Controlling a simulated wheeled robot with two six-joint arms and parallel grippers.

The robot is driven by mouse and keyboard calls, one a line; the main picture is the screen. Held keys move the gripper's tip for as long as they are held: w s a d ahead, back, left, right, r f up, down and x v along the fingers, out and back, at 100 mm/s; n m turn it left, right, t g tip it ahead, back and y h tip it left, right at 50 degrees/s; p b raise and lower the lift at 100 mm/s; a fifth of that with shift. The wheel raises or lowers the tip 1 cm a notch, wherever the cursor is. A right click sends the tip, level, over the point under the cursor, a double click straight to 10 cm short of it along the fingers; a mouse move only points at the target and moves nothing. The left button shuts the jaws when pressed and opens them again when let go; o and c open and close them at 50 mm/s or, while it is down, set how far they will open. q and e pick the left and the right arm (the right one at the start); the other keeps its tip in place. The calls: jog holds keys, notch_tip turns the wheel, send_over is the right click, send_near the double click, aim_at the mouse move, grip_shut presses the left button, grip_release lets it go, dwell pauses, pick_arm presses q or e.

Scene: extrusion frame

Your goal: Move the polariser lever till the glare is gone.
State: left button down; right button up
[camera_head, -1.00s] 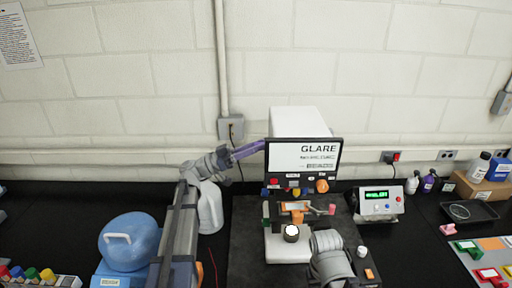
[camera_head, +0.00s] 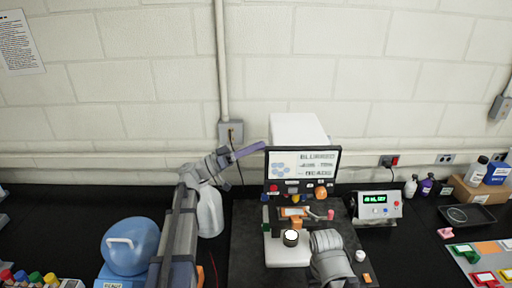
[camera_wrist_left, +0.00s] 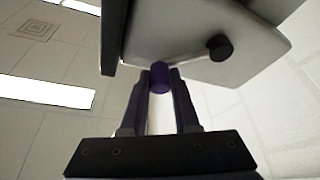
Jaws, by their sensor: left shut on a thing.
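The polariser lever shows in the left wrist view as a thin metal rod on a black round hub (camera_wrist_left: 219,47) at the side of a pale housing. It ends in a purple knob (camera_wrist_left: 159,76). My left gripper (camera_wrist_left: 159,80) is shut on this knob, one finger on each side. In the head view my left gripper (camera_head: 254,149) reaches the left edge of the screen; the lever is hidden there.
Below the screen are coloured knobs (camera_head: 320,192), an orange-framed stage (camera_head: 294,212) and a dark cylinder with a bright top (camera_head: 290,238).

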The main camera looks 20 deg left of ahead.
pick_arm(q)
jog(key=shift+w+r+n, duration=0.1)
jog(key=shift+r+n, duration=0.05)
jog(key=shift+n, duration=0.25)
jog(key=c, duration=0.7)
grip_release()
jog(key=shift+o, duration=0.2)
jog(key=shift+a, duration=0.1)
jog(key=b+v, duration=0.2)
jog(key=v, duration=0.5)
jog(key=shift+s+a+b, duration=0.25)
jog(key=shift+a+b, duration=0.05)
